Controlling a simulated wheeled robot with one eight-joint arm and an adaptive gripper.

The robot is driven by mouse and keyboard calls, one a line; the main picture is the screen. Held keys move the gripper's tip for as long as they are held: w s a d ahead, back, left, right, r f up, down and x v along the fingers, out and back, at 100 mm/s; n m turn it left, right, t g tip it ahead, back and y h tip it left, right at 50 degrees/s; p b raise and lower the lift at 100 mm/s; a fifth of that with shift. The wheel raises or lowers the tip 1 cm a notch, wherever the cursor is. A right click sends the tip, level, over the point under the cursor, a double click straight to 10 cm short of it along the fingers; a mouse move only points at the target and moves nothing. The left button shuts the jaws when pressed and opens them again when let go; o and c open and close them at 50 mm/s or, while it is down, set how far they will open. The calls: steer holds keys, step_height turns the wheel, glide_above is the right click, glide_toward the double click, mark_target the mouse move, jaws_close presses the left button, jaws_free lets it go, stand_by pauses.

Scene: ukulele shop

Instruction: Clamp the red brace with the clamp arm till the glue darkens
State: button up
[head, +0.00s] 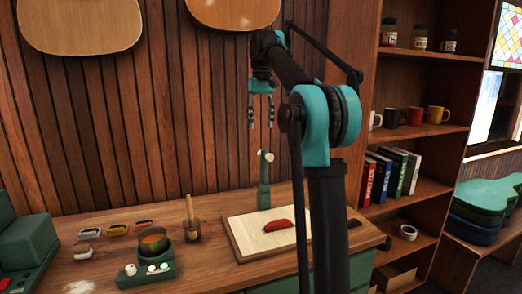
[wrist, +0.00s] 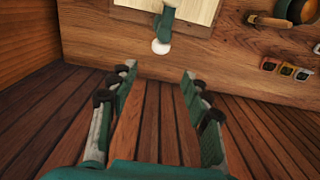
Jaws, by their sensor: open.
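The red brace (head: 277,225) lies on a pale board (head: 245,240) on the bench; the wrist view does not show it. The clamp arm (head: 264,190) is a green upright at the board's back edge with a pale knob on top. It also shows in the wrist view (wrist: 170,17), with its white end (wrist: 161,46) beyond my fingertips. My gripper (head: 262,124) is open and empty, hanging in the air above and behind the clamp arm. In the wrist view my gripper's fingers (wrist: 159,73) are spread apart. Any glue under the brace is too small to tell.
A pot of amber liquid (head: 153,240) stands on a green heater with knobs (head: 147,273). Shelves with books (head: 387,172) stand at right. A slatted wall (head: 150,120) backs the bench.

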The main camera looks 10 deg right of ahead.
step_height(320, 180, down, 11)
stand_by(0.4)
jaws_close()
stand_by(0.4)
